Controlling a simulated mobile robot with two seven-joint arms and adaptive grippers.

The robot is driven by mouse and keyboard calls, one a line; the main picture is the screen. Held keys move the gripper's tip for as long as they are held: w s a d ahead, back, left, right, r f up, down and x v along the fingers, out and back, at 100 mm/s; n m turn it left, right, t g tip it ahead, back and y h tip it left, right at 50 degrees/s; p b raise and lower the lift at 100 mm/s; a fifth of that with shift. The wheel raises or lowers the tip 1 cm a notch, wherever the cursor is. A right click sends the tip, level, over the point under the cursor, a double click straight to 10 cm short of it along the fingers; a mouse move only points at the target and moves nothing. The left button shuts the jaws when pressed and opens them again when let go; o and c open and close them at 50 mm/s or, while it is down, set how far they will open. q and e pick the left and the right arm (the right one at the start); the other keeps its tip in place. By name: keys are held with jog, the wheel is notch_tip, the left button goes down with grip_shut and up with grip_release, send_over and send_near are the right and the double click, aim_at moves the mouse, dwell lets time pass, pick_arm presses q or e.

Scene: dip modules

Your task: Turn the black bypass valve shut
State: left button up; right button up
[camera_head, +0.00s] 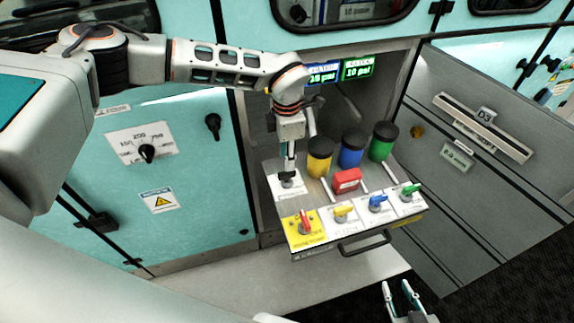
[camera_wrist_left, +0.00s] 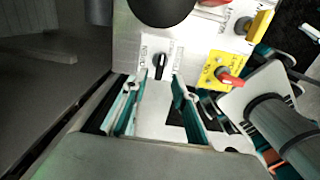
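The black bypass valve (camera_wrist_left: 158,66) is a small black handle on a white label plate (camera_wrist_left: 145,48), with lettering on both sides of the handle. In the wrist view the handle lies along the up-down direction of the picture. My left gripper (camera_wrist_left: 156,84) is open, its two fingers apart, with the valve just beyond and between the tips; I see no contact. In the head view my left gripper (camera_head: 288,171) points down at the valve's white plate (camera_head: 278,194) and partly hides the valve. My right gripper (camera_head: 398,288) is open and empty at the bottom edge.
The pulled-out drawer carries a red-handled valve (camera_head: 305,222), yellow (camera_head: 343,212), blue (camera_head: 377,203) and green (camera_head: 409,191) valves, a red block (camera_head: 347,180), and yellow (camera_head: 319,160), blue (camera_head: 351,151) and green (camera_head: 382,143) canisters. An open door (camera_head: 480,190) stands at right.

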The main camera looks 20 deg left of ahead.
pick_arm(q)
notch_tip(320, 180, up, 6)
jog(key=shift+r, duration=0.2)
dwell(0.4)
